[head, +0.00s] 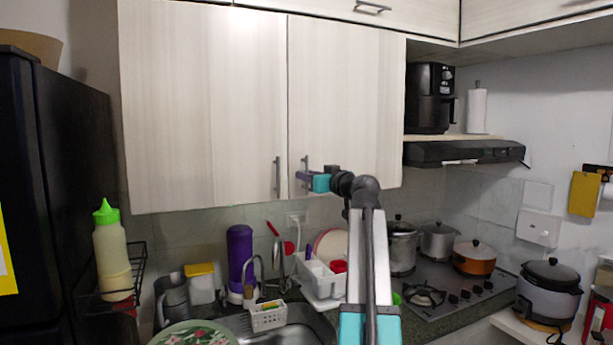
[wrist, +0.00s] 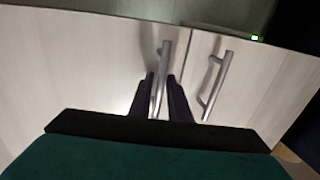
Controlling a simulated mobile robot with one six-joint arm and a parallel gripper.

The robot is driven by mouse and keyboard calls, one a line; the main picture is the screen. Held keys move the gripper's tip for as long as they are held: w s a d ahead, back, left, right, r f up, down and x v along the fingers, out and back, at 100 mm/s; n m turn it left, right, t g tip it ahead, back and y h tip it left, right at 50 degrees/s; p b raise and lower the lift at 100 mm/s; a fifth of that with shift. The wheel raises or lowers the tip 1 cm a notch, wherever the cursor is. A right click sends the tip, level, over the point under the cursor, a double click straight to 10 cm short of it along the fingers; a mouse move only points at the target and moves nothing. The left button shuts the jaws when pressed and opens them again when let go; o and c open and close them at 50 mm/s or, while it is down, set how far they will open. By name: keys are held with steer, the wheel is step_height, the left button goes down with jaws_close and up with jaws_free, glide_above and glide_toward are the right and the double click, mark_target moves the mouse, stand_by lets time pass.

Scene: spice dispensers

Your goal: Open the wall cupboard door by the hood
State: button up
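The wall cupboard has two pale wood doors. The right door (head: 345,95), beside the hood (head: 465,151), is closed, with a grey vertical handle (head: 306,163) near its lower left corner. My gripper (head: 305,177) is at this handle. In the wrist view, which looks turned over, the handle (wrist: 164,52) stands between the two dark fingers of my gripper (wrist: 161,76). The fingers are apart, with a small gap showing beside the handle; contact with it is not clear.
The left door (head: 205,100) is closed, and its handle (head: 277,176) is close beside my gripper. Below are a dish rack (head: 322,282), a purple bottle (head: 240,255) and pots by the stove (head: 440,295). A black fridge (head: 55,190) stands at left.

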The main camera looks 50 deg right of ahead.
jaws_close()
steer(key=shift+s, duration=0.15)
